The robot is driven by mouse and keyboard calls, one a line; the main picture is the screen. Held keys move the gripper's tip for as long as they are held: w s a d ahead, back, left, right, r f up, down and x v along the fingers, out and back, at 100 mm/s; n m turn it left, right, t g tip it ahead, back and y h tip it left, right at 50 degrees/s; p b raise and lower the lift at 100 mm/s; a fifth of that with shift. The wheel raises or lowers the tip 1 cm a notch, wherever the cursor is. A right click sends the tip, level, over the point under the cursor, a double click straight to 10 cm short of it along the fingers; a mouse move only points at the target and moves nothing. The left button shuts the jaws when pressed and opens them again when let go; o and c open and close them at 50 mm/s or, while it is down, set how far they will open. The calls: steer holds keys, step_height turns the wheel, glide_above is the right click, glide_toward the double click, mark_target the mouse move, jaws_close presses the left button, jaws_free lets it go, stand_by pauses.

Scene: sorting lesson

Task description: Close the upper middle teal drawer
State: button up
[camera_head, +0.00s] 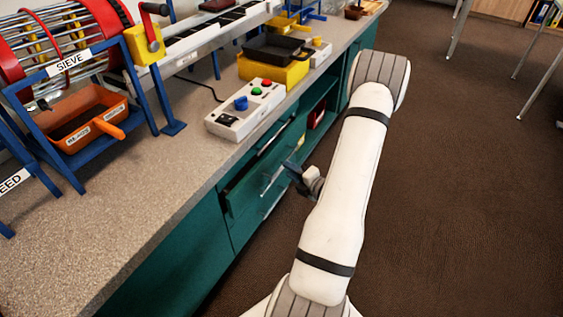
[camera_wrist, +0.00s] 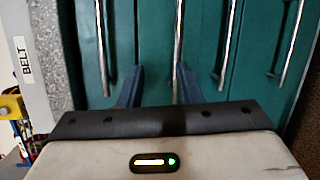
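The teal drawers are in the cabinet below the counter. In the head view, the upper middle teal drawer (camera_head: 240,193) sticks out from the cabinet front, with its bar handle (camera_head: 273,178) near my gripper (camera_head: 296,172). In the wrist view the drawer fronts appear turned sideways, with several upright silver handles. The upper middle handle (camera_wrist: 179,45) runs down towards the space between my fingers, close to the right one. My gripper (camera_wrist: 157,85) is open, its two dark fingers apart. I cannot tell whether a finger touches the handle or drawer front.
The grey counter (camera_head: 120,215) holds a control box (camera_head: 247,108), a yellow stand with a dark tray (camera_head: 273,48), and a sieve rig with an orange tray (camera_head: 85,120). An open shelf (camera_head: 318,105) lies beyond the drawers.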

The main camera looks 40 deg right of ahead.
steer(key=w+f, duration=0.1)
steer(key=w, duration=0.1)
steer(key=w+d+f+m+h+b, duration=0.1)
steer(key=w, duration=0.1)
steer(key=w+d+f+m+h+b, duration=0.1)
steer(key=w, duration=0.2)
steer(key=shift+d+f, duration=0.2)
steer(key=shift+c, duration=0.4)
jaws_close()
